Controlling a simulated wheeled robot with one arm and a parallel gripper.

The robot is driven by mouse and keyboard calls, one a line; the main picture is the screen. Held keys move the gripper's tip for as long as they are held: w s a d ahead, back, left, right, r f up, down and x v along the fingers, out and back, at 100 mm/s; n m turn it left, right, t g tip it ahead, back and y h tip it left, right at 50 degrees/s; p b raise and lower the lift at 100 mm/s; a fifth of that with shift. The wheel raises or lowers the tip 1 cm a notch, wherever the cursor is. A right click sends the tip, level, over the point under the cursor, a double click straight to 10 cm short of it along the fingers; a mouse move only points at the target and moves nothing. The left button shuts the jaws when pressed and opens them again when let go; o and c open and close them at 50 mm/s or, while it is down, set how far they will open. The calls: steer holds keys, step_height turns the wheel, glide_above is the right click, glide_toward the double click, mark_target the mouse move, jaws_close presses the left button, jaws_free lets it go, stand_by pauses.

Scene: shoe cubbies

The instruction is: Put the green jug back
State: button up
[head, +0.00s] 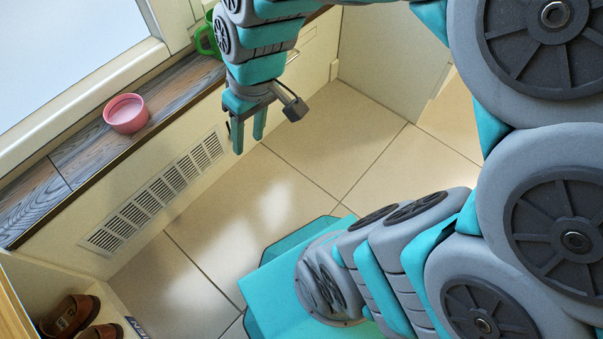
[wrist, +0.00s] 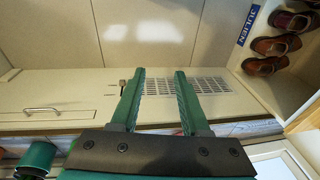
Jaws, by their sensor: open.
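The green jug (head: 206,38) stands on the wooden window sill at the top of the head view. Its handle shows, and my arm hides much of its body. My gripper (head: 248,143) is open and empty, pointing down in front of the sill's edge, apart from the jug. In the wrist view its two fingers (wrist: 160,72) are spread with nothing between them.
A pink cup (head: 126,113) stands on the sill (head: 85,150), left of my gripper. A vent grille (head: 155,190) is in the panel below. Brown shoes (head: 70,316) sit in a cubby at lower left, with a "JULIEN" label (wrist: 248,25). The tiled floor (head: 300,160) is clear.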

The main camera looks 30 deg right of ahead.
steer(key=s+d+f+m+g+h, duration=0.1)
steer(key=s+d+m+g+h, duration=0.1)
steer(key=s, duration=1)
steer(key=shift+s+d+m+g, duration=0.35)
steer(key=shift+d+m, duration=0.25)
steer(key=shift+d, duration=0.15)
step_height(320, 180, up, 11)
steer(key=p, duration=1.1)
